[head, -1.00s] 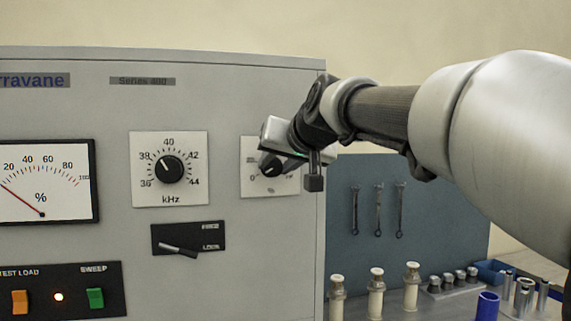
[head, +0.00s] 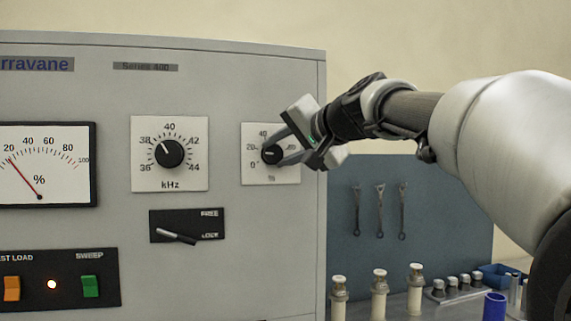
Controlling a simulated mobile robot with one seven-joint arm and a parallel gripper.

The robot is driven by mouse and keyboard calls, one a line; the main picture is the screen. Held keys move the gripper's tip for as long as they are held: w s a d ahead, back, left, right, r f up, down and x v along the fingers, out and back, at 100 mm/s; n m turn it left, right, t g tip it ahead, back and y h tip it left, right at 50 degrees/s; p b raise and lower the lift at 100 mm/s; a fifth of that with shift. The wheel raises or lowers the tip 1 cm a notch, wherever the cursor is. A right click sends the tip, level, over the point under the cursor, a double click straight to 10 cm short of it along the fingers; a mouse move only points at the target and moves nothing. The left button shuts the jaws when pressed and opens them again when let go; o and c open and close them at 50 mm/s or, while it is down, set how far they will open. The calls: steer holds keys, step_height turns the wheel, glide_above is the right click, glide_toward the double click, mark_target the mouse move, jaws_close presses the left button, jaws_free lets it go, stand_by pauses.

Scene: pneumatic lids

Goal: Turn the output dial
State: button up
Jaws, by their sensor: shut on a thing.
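The output dial (head: 270,155) is a small black knob on a white scale plate marked in percent, at the right of the grey panel in the head view. My gripper (head: 280,149) is shut on the dial, with its fingers on either side of the knob. The fingers hide part of the scale's right side. The percent meter (head: 42,165) at the left has its red needle pointing near 20.
A kHz dial (head: 169,153) sits left of the output dial, above a FREE/LOCK lever (head: 177,236) pointing toward LOCK. Orange (head: 12,288) and green (head: 90,286) switches are at lower left. Wrenches (head: 379,210) hang on a blue board, with white-topped cylinders (head: 379,294) below.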

steer(key=m+y+b, duration=0.1)
steer(key=m+b, duration=0.1)
steer(key=b, duration=0.1)
steer(key=f+m+t+y+b, duration=0.1)
steer(key=m+b, duration=0.2)
steer(key=shift+d+f, duration=0.1)
steer(key=shift+d, duration=0.05)
steer(key=m+t+y+b, duration=0.1)
steer(key=m+b, duration=0.2)
steer(key=shift+f, duration=0.1)
steer(key=shift+m+t+y+b, duration=0.3)
steer(key=shift+m+t+b, duration=0.3)
steer(key=shift+m+b, duration=0.65)
steer(key=shift+m, duration=0.45)
steer(key=o, duration=1)
steer(key=shift+o, duration=0.2)
steer(key=v, duration=1.7)
steer(key=shift+s+b, duration=0.2)
steer(key=shift+b, duration=0.25)
